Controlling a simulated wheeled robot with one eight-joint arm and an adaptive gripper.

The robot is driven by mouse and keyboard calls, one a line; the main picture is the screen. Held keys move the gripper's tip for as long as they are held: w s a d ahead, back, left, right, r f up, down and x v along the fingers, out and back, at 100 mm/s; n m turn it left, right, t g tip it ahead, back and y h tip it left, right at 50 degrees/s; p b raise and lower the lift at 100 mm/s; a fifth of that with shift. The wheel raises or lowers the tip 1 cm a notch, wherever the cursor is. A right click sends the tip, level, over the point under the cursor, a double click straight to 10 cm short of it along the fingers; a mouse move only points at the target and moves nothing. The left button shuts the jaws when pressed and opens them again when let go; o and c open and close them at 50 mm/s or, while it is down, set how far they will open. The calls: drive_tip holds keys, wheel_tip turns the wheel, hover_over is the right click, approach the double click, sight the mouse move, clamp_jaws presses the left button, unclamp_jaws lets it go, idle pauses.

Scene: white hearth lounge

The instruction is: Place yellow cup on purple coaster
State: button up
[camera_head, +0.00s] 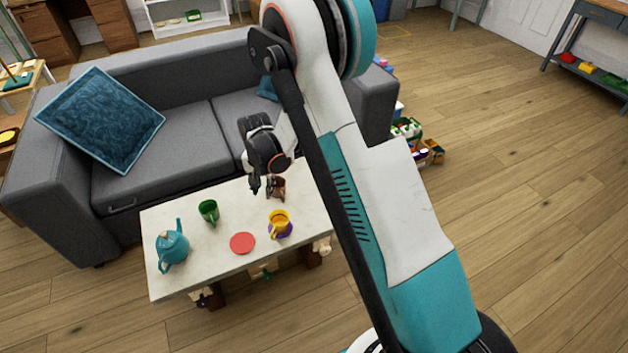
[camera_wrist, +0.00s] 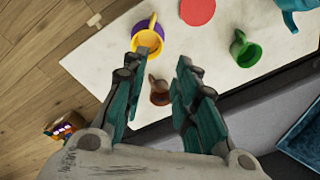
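The yellow cup (camera_head: 279,219) stands upright on the purple coaster (camera_head: 286,233) near the right part of the white table. In the wrist view the yellow cup (camera_wrist: 149,39) hides part of the purple coaster (camera_wrist: 139,27). My gripper (camera_head: 262,187) is above the table, behind and slightly left of the yellow cup in the head view. In the wrist view my gripper (camera_wrist: 163,60) is open, its fingers well apart with nothing held. A brown cup (camera_wrist: 158,95) shows beyond the gap between them.
The white table (camera_head: 225,265) also carries a red coaster (camera_head: 242,243), a green cup (camera_head: 208,211) and a teal teapot (camera_head: 172,247) at the left. The brown cup (camera_head: 279,186) stands near my gripper. A grey sofa (camera_head: 190,145) is behind the table.

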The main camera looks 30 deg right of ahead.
drive_tip(key=s+d+r+n+t, duration=0.15)
drive_tip(key=s+r, duration=0.35)
drive_tip(key=r, duration=0.7)
drive_tip(key=s+d+r+n+t, duration=0.15)
drive_tip(key=s+r, duration=0.35)
drive_tip(key=r, duration=0.6)
drive_tip(key=s+r+n+t, duration=0.1)
drive_tip(key=s+r, duration=0.3)
drive_tip(key=s, duration=0.6)
drive_tip(key=s+d+r+n+t, duration=0.1)
drive_tip(key=s+r+n, duration=0.3)
drive_tip(key=s, duration=0.6)
drive_tip(key=shift+n+t, duration=0.3)
drive_tip(key=shift+t, duration=0.3)
